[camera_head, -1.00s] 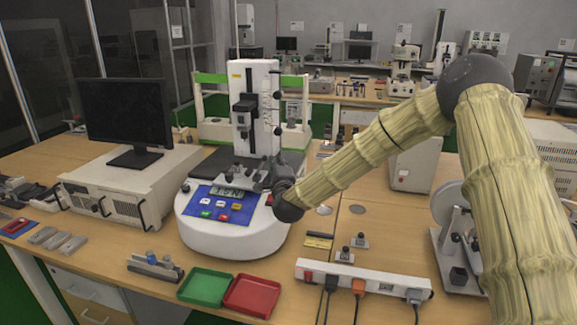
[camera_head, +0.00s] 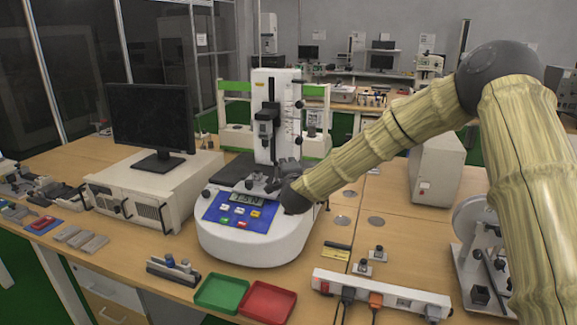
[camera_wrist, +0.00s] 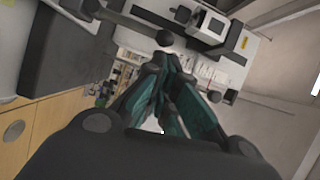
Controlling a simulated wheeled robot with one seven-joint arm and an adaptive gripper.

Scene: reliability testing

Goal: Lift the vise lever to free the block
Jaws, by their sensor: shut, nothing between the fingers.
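The white test stand (camera_head: 255,245) with a blue control panel stands on the bench in the head view. A small metal vise assembly (camera_head: 254,184) sits on its base, partly hidden by my gripper. My gripper (camera_head: 278,178) is close against the right side of this assembly. In the wrist view my gripper (camera_wrist: 160,62) is shut and empty, its green-padded fingers converging. A round black knob (camera_wrist: 164,39) appears just beyond the fingertips; I cannot tell whether they touch, or whether it belongs to the vise lever. The block cannot be made out clearly.
The stand's upright column (camera_head: 285,115) rises behind my gripper. A monitor (camera_head: 150,103) on a white case is to the left. Green (camera_head: 222,292) and red (camera_head: 268,301) trays and a power strip (camera_head: 381,294) lie in front. Some bench to the right is clear.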

